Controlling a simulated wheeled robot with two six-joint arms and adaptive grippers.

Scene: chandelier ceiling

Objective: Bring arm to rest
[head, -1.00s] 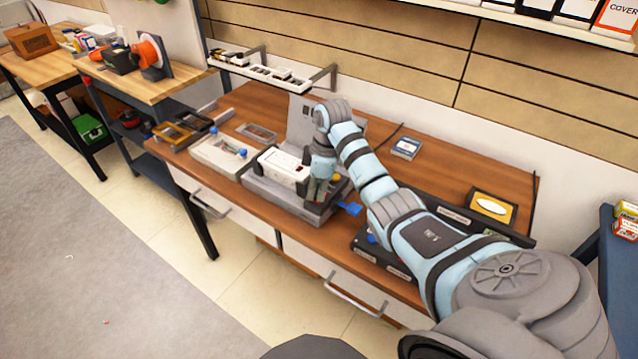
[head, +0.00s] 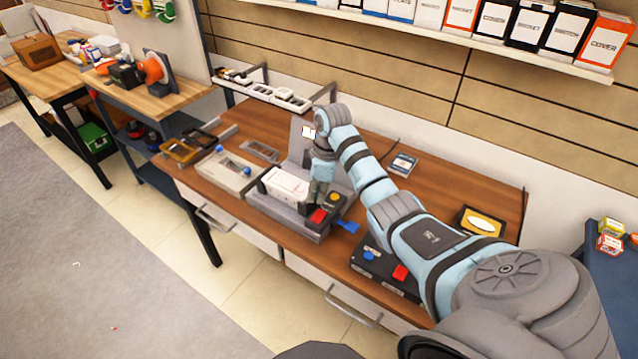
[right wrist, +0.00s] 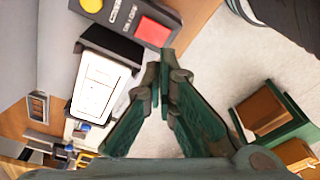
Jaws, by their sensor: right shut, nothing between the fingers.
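My right arm reaches in from the right in the head view. Its gripper (head: 318,194) points down above the grey machine (head: 318,232) on the wooden workbench, beside the white block (head: 287,185) on that machine. In the right wrist view the green fingers (right wrist: 166,62) meet at their tips with nothing between them. The machine's red button (head: 318,215) and yellow button (head: 333,197) show near the fingers, and the red button (right wrist: 154,31) shows just beyond the fingertips in the right wrist view. I cannot tell the exact gap. My left arm is not in view.
A black control box (head: 375,268) with blue and red buttons lies under my right arm. A cream device (head: 228,172) stands left of the machine. A shelf (head: 520,45) with boxes runs along the wall. Bare wood (head: 430,180) lies behind the arm.

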